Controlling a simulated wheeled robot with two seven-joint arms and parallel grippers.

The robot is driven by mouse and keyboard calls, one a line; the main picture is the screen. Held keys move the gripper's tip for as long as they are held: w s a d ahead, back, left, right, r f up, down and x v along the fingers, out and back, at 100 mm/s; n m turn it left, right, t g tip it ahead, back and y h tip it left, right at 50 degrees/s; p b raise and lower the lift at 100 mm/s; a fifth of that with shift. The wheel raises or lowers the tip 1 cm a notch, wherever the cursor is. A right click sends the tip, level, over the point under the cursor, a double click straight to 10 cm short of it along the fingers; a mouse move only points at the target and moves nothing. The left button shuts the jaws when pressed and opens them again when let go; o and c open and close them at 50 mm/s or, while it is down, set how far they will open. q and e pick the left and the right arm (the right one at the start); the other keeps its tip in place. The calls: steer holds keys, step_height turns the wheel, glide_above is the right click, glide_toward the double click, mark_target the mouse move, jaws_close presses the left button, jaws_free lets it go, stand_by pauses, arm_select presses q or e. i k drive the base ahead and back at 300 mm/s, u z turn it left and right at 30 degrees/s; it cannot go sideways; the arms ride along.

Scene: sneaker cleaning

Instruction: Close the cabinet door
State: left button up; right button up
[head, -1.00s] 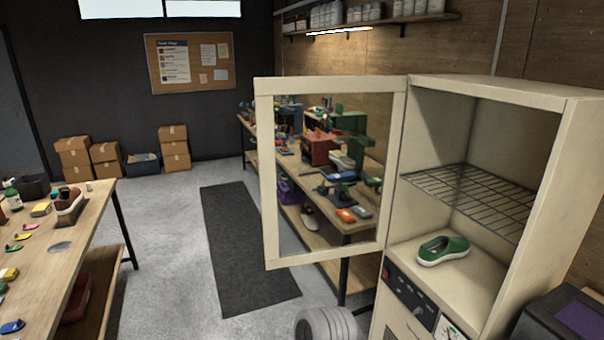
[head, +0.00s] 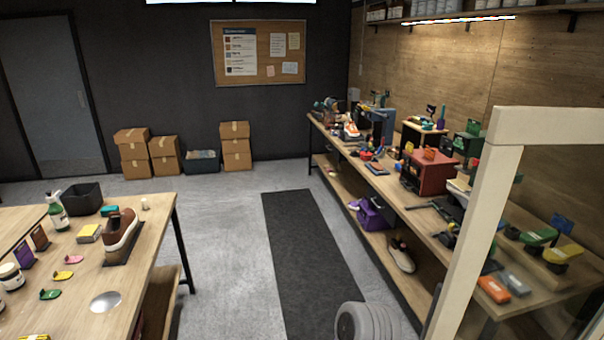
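The cabinet door (head: 481,211) is at the right edge of the head view. It is a cream frame around a clear glass pane, and only its left side and part of its top rail show. The workbench shows through the glass. The rest of the door and the cabinet body are out of view, so how far the door stands open cannot be told from this frame alone. Neither of my grippers is in view.
A long workbench (head: 420,205) with tools and shoes runs along the right wall. A wooden table (head: 139,271) stands at the left. A dark floor mat (head: 305,250) lies between them on clear floor. A grey ribbed round object (head: 366,322) is at the bottom.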

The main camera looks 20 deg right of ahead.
mark_target(511, 127)
steer(key=i, duration=1.9)
steer(key=z, duration=3.9)
steer(key=i, duration=1)
